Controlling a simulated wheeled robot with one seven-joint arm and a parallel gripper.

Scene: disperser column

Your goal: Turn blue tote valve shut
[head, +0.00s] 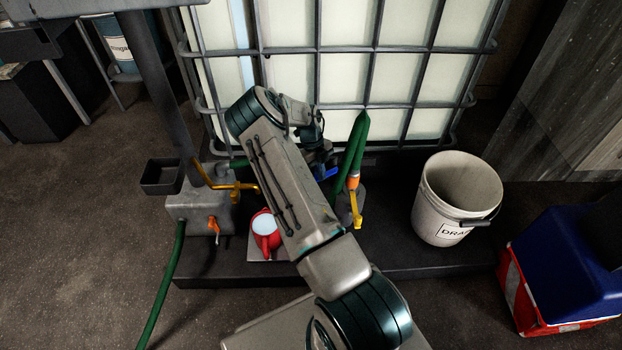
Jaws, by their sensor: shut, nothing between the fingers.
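The tote (345,80) is a pale tank in a grey cage at the back. A blue valve handle (328,174) shows low at its front, just right of my arm. It points to the right and slightly up. My arm reaches over the valve area and hides most of the valve body. My gripper (318,158) is near the valve, just above and left of the blue handle in the picture. It is shut, with nothing seen in it. Whether it touches the handle cannot be told.
A red jug (265,236) stands left of my arm. A grey box (203,212) with an orange tap is further left. A white bucket (447,205) stands right, near a blue-and-red cooler (565,265).

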